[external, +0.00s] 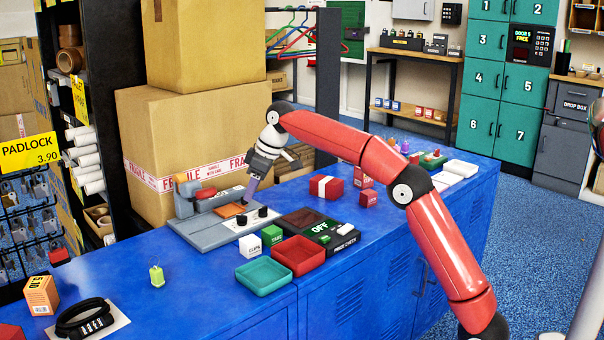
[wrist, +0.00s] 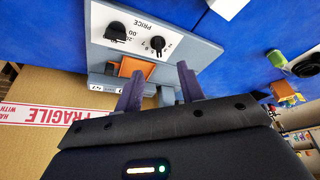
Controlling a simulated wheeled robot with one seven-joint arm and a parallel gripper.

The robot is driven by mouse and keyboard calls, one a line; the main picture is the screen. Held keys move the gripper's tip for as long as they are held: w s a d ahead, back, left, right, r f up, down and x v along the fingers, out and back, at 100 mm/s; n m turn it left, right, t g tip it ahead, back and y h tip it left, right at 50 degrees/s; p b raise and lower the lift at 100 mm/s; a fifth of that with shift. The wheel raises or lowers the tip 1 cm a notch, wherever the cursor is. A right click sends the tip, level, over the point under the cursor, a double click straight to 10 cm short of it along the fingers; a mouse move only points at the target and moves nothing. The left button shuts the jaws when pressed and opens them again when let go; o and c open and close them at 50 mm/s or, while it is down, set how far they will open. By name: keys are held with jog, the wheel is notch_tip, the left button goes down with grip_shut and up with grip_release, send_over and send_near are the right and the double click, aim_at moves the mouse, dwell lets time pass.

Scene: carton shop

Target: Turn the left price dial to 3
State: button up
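The grey price machine (external: 190,230) stands on the blue counter, with a white panel carrying two black dials. In the wrist view its panel (wrist: 100,14) shows upside down with the word PRICE. The left price dial (external: 242,219) is the right-hand one in the wrist view (wrist: 157,44), with single digits around it; its exact setting is too small to read surely. The other dial (external: 263,212) is left of it in the wrist view (wrist: 117,31). My gripper (external: 248,199) points down above the machine, near the dials. Its purple fingers (wrist: 162,80) are spread and empty, apart from the dial.
An orange card (wrist: 130,67) lies on the machine. Large cartons (external: 180,130) stand behind. White and green small boxes (external: 250,246), a red tray (external: 298,256), a teal tray (external: 264,276) and a price check unit (external: 335,238) are close by.

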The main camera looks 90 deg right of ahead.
aim_at(245, 216)
jog(key=shift+a+m, duration=0.15)
jog(key=shift+m, duration=0.25)
jog(key=shift+c, duration=0.9)
jog(key=shift+m+h, duration=0.3)
jog(key=shift+m, duration=0.1)
jog(key=x, duration=0.4)
jog(key=b+x, duration=0.1)
jog(key=x, duration=0.2)
jog(key=shift+f, duration=0.45)
jog(key=shift+c, duration=0.3)
grip_shut()
